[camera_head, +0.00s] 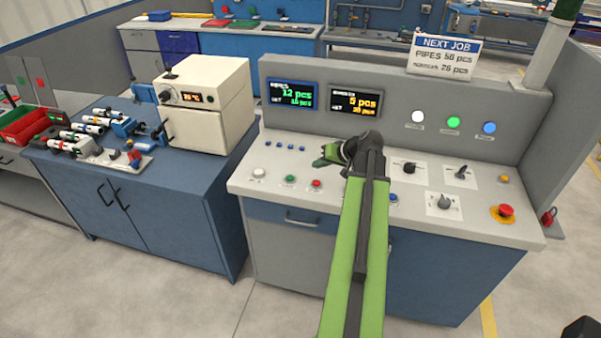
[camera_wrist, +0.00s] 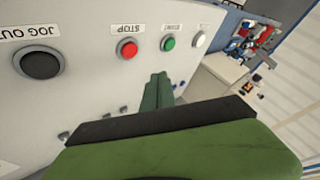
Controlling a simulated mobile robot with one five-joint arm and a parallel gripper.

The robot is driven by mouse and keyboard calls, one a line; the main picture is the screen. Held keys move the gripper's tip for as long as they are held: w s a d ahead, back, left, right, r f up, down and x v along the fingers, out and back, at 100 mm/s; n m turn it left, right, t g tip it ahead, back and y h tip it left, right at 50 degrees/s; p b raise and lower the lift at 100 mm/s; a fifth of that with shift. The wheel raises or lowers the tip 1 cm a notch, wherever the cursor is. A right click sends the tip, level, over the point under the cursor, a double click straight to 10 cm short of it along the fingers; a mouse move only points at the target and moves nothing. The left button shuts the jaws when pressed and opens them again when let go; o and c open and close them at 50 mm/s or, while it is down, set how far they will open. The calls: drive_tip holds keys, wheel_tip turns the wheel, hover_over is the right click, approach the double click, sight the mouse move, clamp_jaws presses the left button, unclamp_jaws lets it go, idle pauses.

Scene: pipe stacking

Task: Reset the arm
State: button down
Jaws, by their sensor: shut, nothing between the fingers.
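My green arm reaches up the middle of the head view over the control console. My gripper (camera_head: 325,158) is at its end, just above the console's sloped top (camera_head: 262,205), pointing left. It also shows in the wrist view (camera_wrist: 158,85), its green fingers together and empty. A red stop button (camera_wrist: 127,48), a green button (camera_wrist: 168,43) and a white button (camera_wrist: 198,39) lie beyond the fingers there. A large black button (camera_wrist: 40,64) is at the left. I cannot tell from these views whether the fingertips touch the console.
A white oven-like box (camera_head: 208,105) stands on the blue cabinet at left, beside pipes and fittings (camera_head: 90,128). A red emergency button (camera_head: 506,210) and dark knobs (camera_head: 443,202) are on the console's right. The console's upright panel (camera_head: 400,110) rises behind my gripper. Clear floor lies in front.

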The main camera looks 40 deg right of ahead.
drive_tip(key=shift+w, duration=0.1)
drive_tip(key=w+a+n+g+y, duration=0.1)
drive_tip(key=w+a+n, duration=0.1)
drive_tip(key=w+a, duration=0.55)
drive_tip(key=w+a+n+y, duration=0.2)
drive_tip(key=w+a, duration=0.2)
drive_tip(key=a, duration=0.6)
drive_tip(key=w+a+f+n+g, duration=0.1)
drive_tip(key=a+f+n+g, duration=0.1)
drive_tip(key=a, duration=0.9)
drive_tip(key=w+a+f+n+g, duration=0.1)
drive_tip(key=a+n, duration=0.1)
drive_tip(key=a, duration=0.8)
drive_tip(key=s+a+f+n+g+h, duration=0.1)
drive_tip(key=s+a+f+g, duration=0.15)
drive_tip(key=a, duration=0.35)
drive_tip(key=s+a+f+n+g, duration=0.1)
drive_tip(key=s+a, duration=0.2)
drive_tip(key=a, duration=0.4)
drive_tip(key=s+d+m+g+h, duration=0.1)
drive_tip(key=s+d+m+h, duration=0.1)
drive_tip(key=s+d+h, duration=0.1)
drive_tip(key=shift+s+d+f+m+g, duration=0.35)
drive_tip(key=shift+s+d, duration=0.4)
drive_tip(key=shift+s, duration=0.2)
drive_tip(key=shift+d, duration=0.1)
